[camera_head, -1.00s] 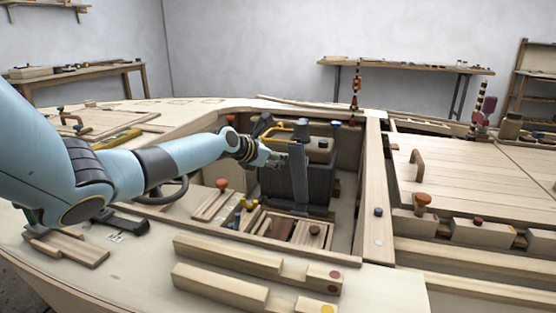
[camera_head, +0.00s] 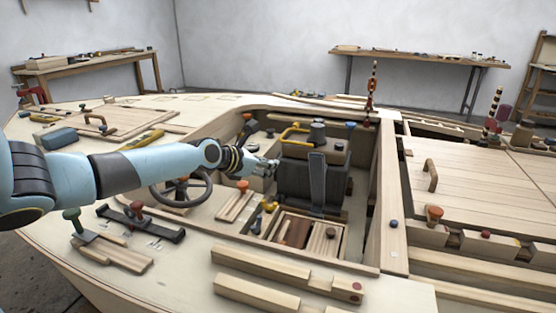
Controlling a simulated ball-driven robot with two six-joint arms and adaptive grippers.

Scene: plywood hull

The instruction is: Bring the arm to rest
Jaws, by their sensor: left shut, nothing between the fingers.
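My left arm comes in from the left over the plywood hull (camera_head: 190,255). Its gripper (camera_head: 270,167) is shut and empty, above the open cockpit and beside the dark engine-like block (camera_head: 298,186). I cannot tell whether the gripper touches the block. A dark upright lever (camera_head: 317,180) stands just to the right of the gripper, apart from it. My right gripper does not show.
A steering wheel (camera_head: 181,190) lies below my left forearm. An orange-topped knob (camera_head: 242,186) stands close under the gripper. Wooden strips (camera_head: 275,272) lie on the front deck. A hatch panel (camera_head: 475,175) lies to the right.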

